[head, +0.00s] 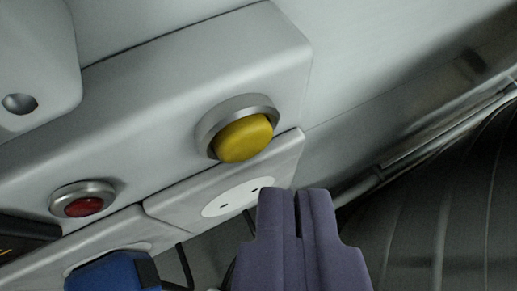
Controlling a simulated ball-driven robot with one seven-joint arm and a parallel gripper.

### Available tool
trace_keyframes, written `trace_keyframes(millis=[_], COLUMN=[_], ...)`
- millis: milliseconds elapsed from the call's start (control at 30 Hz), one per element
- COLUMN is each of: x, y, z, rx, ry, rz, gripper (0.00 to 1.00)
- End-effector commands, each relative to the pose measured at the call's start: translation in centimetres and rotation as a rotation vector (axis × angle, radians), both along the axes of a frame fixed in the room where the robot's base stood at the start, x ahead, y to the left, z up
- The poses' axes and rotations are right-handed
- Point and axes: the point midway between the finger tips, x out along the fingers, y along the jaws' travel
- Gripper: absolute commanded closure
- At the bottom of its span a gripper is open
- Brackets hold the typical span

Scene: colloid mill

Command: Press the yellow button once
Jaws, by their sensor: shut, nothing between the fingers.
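The yellow button (243,138) is a round cap in a silver metal ring, set on the light grey panel in the upper middle of the head view. It stands out from its ring. My gripper (296,192) shows as two purple fingers at the lower middle, closed together with only a thin slit between them. They hold nothing. In the picture the fingertips lie below and to the right of the yellow button, with a visible gap between them and it.
A red button (84,206) in a silver ring sits left on the same panel. A white round socket (238,197) is below the yellow button, close to my fingertips in the picture. A blue plug (105,273) and dark cables are at the bottom left. Dark ribbed material (440,200) fills the right.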

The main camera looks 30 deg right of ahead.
Motion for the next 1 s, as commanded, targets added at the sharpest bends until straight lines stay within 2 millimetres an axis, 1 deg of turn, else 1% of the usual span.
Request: trace_keyframes(millis=[167,267,600,733,1000], x=[0.0,-0.4,-3.7,-4.7,-5.0], y=[0.0,0.0,0.2,0.3,0.3], z=[0.0,-0.1,-0.1,-0.1,0.0], rx=[0.0,0.0,-0.001,-0.001,0.0], ry=[0.0,0.0,-0.001,-0.001,0.0], rz=[0.0,0.0,0.0,0.0,0.0], gripper=[1.0,1.0,1.0,1.0,1.0])
